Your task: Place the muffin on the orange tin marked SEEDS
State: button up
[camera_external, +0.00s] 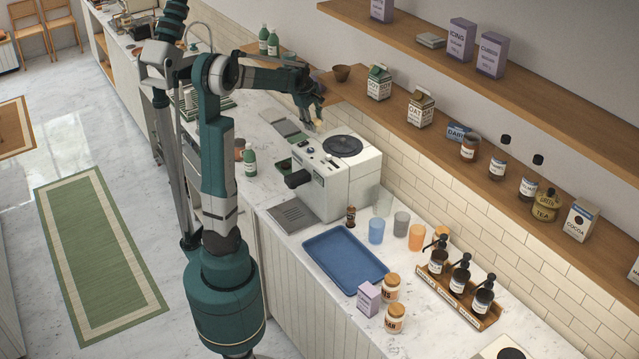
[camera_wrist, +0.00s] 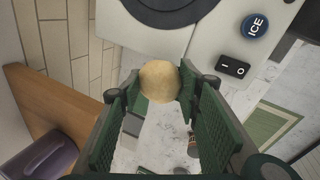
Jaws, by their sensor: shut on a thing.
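My gripper (camera_external: 316,112) is high over the back of the counter, near the shelf and the white ice machine. It is shut on a pale, round, tan thing, which I take as the muffin (camera_wrist: 160,81); it sits between the dark green finger pads in the wrist view. In the external view the muffin (camera_external: 318,124) is only a small pale spot under the fingers. I cannot read SEEDS on anything. A small brownish-orange tin (camera_external: 239,148) stands beside a green bottle, partly hidden by my arm; its label is not readable.
The white ice machine (camera_external: 338,178) stands just below and right of my gripper. The wooden shelf (camera_external: 450,150) with cartons and jars runs along the wall. A blue tray (camera_external: 345,257), cups, orange-labelled jars (camera_external: 390,288) and a pump-bottle rack (camera_external: 460,301) stand farther forward.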

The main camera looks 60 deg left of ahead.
jog(key=s+a+f+n+y, duration=0.1)
jog(key=s+a+f+n, duration=0.15)
jog(key=a, duration=0.55)
jog(key=s+a+f+n+g, duration=0.1)
jog(key=s+a+n, duration=0.15)
jog(key=a, duration=0.45)
jog(key=s+a+f+n+y, duration=0.1)
jog(key=s+a+f+n, duration=0.15)
jog(key=a, duration=0.55)
jog(key=n+g, duration=0.1)
jog(key=n, duration=0.4)
send_over(238, 141)
jog(key=d, duration=0.1)
jog(key=shift+y, duration=0.4)
notch_tip(238, 141, down, 5)
jog(key=shift+r+b, duration=0.2)
jog(key=shift+b, duration=0.2)
jog(key=shift+d+f, duration=0.1)
jog(key=shift+w+f, duration=0.1)
jog(key=shift+f, duration=2.95)
jog(key=shift+f, duration=1.85)
jog(key=shift+f, duration=0.2)
jog(key=o, duration=0.9)
jog(key=shift+r, duration=0.1)
